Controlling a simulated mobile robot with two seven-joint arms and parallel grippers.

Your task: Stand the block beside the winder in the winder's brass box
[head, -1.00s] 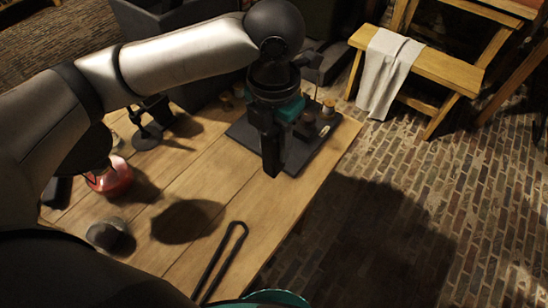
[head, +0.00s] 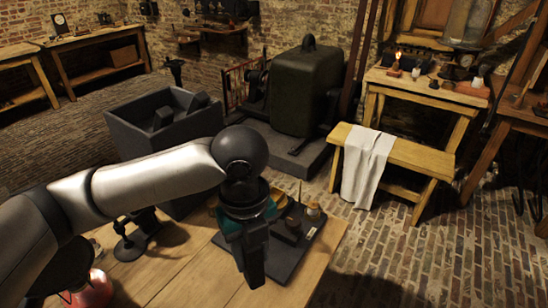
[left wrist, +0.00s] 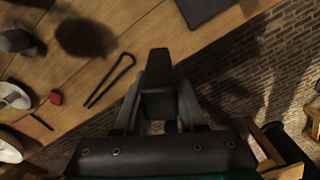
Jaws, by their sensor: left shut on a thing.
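My left gripper (head: 250,262) hangs at the front edge of the dark board (head: 290,262) on the near table. In the left wrist view my left gripper (left wrist: 158,108) is shut on a dark, tapered block (left wrist: 157,82), held between both fingers and above the table. In the head view the block is hard to tell from the dark fingers. I cannot clearly make out the winder or its brass box; my arm hides part of the board. My right gripper is in neither view.
A small pale-topped jar (head: 313,211) and a dark lump (head: 287,229) stand on the board. A dark stand (head: 133,238) is left of it. A bench with a cloth (head: 365,170) stands beyond. The wrist view shows a black tong-like tool (left wrist: 110,80) on the wooden table.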

